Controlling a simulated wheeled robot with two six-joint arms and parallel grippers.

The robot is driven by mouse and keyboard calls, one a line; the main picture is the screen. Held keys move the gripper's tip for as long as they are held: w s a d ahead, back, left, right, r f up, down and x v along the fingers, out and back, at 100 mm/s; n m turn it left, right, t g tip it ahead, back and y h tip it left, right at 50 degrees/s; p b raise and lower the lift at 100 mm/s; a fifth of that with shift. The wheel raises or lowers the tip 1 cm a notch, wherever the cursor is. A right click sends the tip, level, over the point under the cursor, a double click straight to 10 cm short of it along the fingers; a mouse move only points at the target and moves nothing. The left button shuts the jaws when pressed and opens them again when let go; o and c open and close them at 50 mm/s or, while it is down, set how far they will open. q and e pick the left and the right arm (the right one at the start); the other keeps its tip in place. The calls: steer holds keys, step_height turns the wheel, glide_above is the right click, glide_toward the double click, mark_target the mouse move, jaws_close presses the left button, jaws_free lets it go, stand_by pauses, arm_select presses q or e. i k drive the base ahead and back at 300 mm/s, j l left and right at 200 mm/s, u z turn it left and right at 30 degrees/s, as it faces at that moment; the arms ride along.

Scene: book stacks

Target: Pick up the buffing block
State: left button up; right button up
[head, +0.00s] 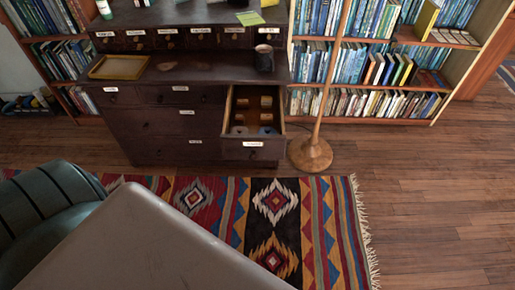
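I cannot pick out the buffing block for certain. An open drawer (255,142) in the dark wooden cabinet (165,128) holds several small items. Two tan, block-like pieces (266,102) lie toward its back, and small whitish and bluish items (267,130) lie toward its front. They are too small to tell apart. Neither of my grippers shows in the head view.
A dark mug (264,58) and a yellow tray (118,67) sit on the cabinet's ledge. A round wooden stand base (310,153) is right of the drawer. A green armchair (45,205) and patterned rug (330,225) lie in front. Floor at right is clear.

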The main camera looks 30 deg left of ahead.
mark_target(266, 119)
steer(key=u, duration=1.25)
